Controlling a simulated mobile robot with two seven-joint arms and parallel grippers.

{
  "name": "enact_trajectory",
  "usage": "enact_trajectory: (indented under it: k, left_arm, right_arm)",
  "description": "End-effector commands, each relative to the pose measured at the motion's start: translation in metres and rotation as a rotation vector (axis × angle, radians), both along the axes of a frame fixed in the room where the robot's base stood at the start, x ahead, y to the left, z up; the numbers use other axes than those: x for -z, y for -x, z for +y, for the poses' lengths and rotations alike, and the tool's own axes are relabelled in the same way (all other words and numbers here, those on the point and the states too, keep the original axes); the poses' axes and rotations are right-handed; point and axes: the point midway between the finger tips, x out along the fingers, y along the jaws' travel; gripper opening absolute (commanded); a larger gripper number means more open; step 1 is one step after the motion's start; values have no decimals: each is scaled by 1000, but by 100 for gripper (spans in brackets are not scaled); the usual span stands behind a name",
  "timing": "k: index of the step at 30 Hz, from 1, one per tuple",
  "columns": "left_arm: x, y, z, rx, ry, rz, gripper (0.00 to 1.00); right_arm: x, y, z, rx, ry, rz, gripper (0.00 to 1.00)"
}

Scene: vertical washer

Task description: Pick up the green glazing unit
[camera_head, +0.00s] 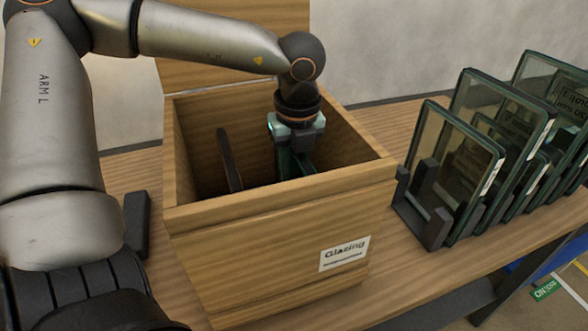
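A wooden box (270,240) labelled "Glazing" stands on the wooden table, open at the top. My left arm reaches over it from the left. My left gripper (300,145) points down inside the box, near its back right. A narrow dark green upright piece (284,162) shows just below and beside the gripper, apparently the edge of the green glazing unit. Its lower part is hidden in the box. The fingertips are small and partly hidden, so I cannot tell whether they grip it. My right gripper is not in view.
A dark upright bar (229,160) stands inside the box, left of the gripper. Several dark-framed glass panels (455,165) stand in racks on the right of the table. A small dark block (137,222) is left of the box. A wooden board rises behind the box.

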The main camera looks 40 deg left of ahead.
Motion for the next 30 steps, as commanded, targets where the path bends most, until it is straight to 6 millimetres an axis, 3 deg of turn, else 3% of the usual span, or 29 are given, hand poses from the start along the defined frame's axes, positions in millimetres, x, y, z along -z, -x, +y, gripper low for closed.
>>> enact_trajectory:
  k: [11,20,30]
  left_arm:
    - [-31,-2,0,0,-2,-9,0]
    - [-88,-2,0,0,-3,-10,0]
    - [-166,-2,0,-1,-2,-10,0]
  right_arm:
    - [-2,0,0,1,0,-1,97]
    - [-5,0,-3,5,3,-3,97]
    - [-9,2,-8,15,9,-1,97]
